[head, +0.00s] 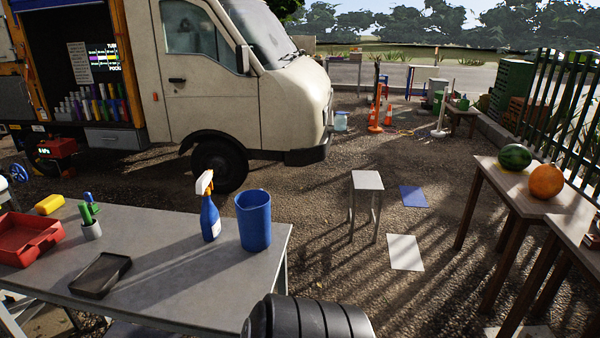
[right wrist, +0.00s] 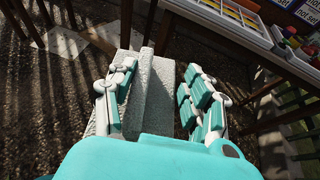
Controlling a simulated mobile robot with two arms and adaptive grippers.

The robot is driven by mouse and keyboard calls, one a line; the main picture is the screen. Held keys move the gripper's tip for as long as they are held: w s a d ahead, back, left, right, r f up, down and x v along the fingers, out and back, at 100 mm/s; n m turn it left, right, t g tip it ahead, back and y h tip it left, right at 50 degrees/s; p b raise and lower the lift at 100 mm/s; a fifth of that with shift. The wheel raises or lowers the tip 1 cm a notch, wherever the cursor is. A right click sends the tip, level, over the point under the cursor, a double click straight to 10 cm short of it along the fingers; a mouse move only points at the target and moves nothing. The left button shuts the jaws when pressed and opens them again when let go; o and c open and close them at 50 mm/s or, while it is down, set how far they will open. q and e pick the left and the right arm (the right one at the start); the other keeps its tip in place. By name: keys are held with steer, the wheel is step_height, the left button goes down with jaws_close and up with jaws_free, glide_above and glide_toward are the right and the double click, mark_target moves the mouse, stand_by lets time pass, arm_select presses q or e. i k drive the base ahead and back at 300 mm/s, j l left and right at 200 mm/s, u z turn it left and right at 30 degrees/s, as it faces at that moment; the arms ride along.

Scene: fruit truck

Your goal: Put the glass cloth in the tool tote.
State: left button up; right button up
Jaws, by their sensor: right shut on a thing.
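My right gripper (right wrist: 160,72) shows in the right wrist view with teal and white fingers. It is shut on a pale grey, rough-textured thing that looks like the glass cloth (right wrist: 158,103), which sits between the two fingers. Its lower end is hidden by the teal palm. The cloth does not show in the head view. A red open tray that looks like the tool tote (head: 28,240) lies on the grey table at the left of the head view. My left gripper is not in view.
A stool (head: 367,181) and a wooden fruit table (head: 490,190) stand to the right.

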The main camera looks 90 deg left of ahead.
mark_target(20, 245)
steer(key=k+j+z, duration=0.1)
steer(key=k+z, duration=0.4)
steer(key=k+l+z, duration=0.15)
steer(key=k+z, duration=0.3)
steer(key=k, duration=0.15)
steer(key=k+j+u, duration=0.1)
steer(key=k+u, duration=0.4)
steer(key=u, duration=0.55)
steer(key=j+u, duration=0.1)
steer(key=u, duration=1.55)
steer(key=j+u, duration=0.1)
steer(key=u, duration=1.55)
steer(key=i+u, duration=0.1)
steer(key=u, duration=0.45)
